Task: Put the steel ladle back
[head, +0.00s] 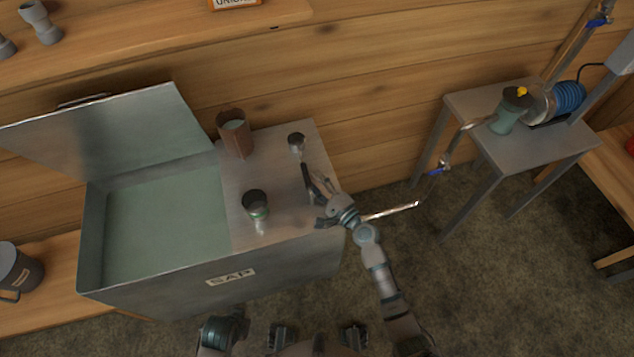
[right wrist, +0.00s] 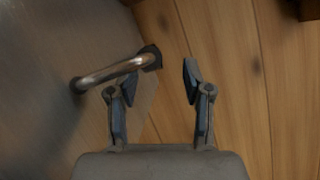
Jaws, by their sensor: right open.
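My right gripper (head: 320,202) is open and empty over the tank's right edge, close to that bar. The right wrist view shows the open fingers (right wrist: 158,84) with a shiny metal rod (right wrist: 112,71) with a black end just left of them. I cannot tell whether this rod is the ladle's handle.
The SAP tank (head: 170,275) has a raised lid and pale liquid on the left. A brown container (head: 235,135) and a dark cup (head: 256,205) stand on its top. A shiny pipe (head: 392,211) is right of the tank. A metal table (head: 540,152) stands farther right, with open floor between.

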